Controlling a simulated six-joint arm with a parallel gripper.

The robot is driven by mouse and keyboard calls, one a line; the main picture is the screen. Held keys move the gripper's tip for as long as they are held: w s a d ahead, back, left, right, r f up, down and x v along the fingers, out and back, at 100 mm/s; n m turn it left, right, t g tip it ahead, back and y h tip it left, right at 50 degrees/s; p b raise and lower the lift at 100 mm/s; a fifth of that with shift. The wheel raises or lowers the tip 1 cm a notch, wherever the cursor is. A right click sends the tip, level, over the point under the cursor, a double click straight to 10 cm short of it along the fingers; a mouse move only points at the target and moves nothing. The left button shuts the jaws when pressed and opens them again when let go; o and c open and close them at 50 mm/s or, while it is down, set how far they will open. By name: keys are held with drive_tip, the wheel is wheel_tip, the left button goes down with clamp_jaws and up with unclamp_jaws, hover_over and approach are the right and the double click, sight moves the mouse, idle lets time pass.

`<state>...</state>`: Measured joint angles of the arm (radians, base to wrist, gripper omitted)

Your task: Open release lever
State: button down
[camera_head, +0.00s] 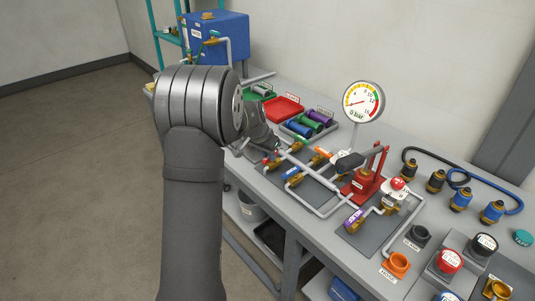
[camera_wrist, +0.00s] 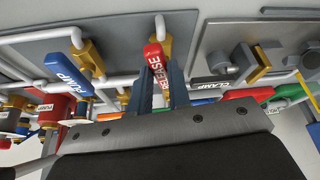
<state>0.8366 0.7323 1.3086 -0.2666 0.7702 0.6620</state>
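The release lever (camera_wrist: 155,60) is a red handle with a white "RELEASE" label, on a brass valve on a grey plate, at the top middle of the wrist view. My gripper (camera_wrist: 161,75) has its two blue-grey fingers on either side of this lever. I cannot tell whether both fingers touch it. In the head view my gripper (camera_head: 264,140) is beside the valve plate, partly hidden behind my arm, and the lever is too small to make out surely.
In the head view, a red hand pump (camera_head: 366,185), a pressure gauge (camera_head: 363,100) and trays (camera_head: 284,107) stand on the bench.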

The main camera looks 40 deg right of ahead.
drive_tip(key=shift+w+m+g, duration=0.25)
drive_tip(key=shift+m, duration=0.45)
drive_tip(key=shift+w+m+g, duration=0.25)
drive_tip(key=shift+m, duration=0.45)
drive_tip(key=c, duration=1.3)
unclamp_jaws()
drive_tip(key=shift+c, duration=0.2)
drive_tip(key=v, duration=1.7)
drive_tip(key=shift+a+r, duration=0.15)
drive_tip(key=shift+a, duration=0.2)
